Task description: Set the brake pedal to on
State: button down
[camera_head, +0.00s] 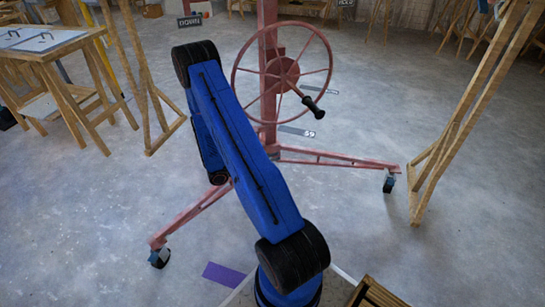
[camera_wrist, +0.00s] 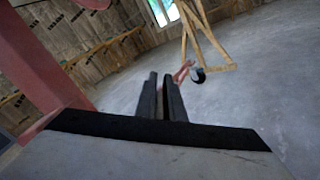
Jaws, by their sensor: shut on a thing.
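The red panel lift (camera_head: 268,95) stands ahead, with a spoked wheel (camera_head: 283,67) and black crank handle (camera_head: 313,107) in front of its mast. I cannot make out the brake pedal in either view; my blue arm covers part of the lift's base. My gripper is hidden in the head view. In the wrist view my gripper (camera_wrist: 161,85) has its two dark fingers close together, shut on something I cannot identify. The lift's red post (camera_wrist: 55,60) is close on the left there. A lift leg with a caster (camera_wrist: 198,75) shows beyond the fingertips.
In the head view, lift legs with casters spread left (camera_head: 158,257) and right (camera_head: 389,183). A wooden table (camera_head: 45,45) stands at left. Wooden frames (camera_head: 460,110) stand at right. A purple patch (camera_head: 223,273) lies on the floor. Concrete floor is open at right.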

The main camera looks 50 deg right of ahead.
jog(key=shift+s+f, duration=0.35)
jog(key=shift+f, duration=0.1)
jog(key=c, duration=1.9)
grip_release()
jog(key=shift+w+r, duration=0.1)
jog(key=shift+w+a, duration=0.3)
jog(key=shift+a, duration=0.1)
jog(key=v, duration=1.6)
jog(key=shift+a, duration=0.3)
